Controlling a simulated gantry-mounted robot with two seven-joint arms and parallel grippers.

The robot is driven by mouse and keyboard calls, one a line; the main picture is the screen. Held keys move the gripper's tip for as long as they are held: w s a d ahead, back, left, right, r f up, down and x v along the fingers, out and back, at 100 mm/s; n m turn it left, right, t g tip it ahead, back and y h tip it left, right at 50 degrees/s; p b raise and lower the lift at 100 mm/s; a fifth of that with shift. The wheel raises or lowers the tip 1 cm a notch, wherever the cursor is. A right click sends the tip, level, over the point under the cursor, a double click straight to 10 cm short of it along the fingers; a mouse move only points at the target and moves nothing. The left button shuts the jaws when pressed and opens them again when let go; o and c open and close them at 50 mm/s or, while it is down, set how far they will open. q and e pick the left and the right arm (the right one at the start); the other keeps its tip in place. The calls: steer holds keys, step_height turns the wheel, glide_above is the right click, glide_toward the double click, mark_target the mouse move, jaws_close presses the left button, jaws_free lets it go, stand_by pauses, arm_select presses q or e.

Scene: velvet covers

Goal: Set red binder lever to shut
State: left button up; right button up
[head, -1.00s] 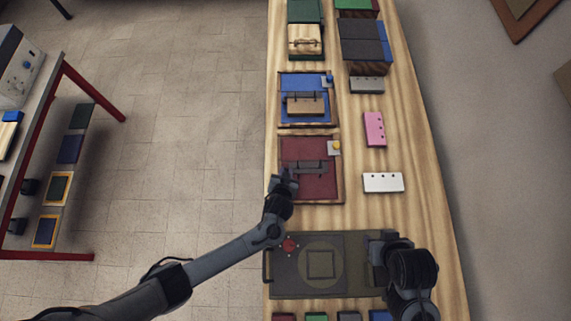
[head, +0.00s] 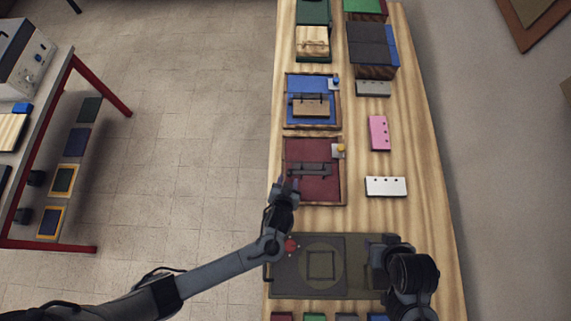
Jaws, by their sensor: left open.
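The red binder (head: 312,190) lies on the wooden bench, framed in wood, with a dark metal lever bar (head: 309,169) across its middle and a yellow knob on a small plate (head: 340,149) at its upper right. I cannot tell the lever's exact position. My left gripper (head: 288,184) is open at the binder's lower left edge, its fingers pointing away from me, below and left of the lever. It hides part of that edge. My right gripper (head: 380,251) hangs over the right side of the dark green board; its fingers are not clear.
A blue binder (head: 313,85) lies behind the red one. A white punched block (head: 386,187) and a pink block (head: 379,133) lie to the right. The dark green board (head: 350,285) with a red knob (head: 291,245) is in front. Bare bench shows between them.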

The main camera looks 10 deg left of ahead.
arm_select(q)
steer(key=shift+v, duration=2.75)
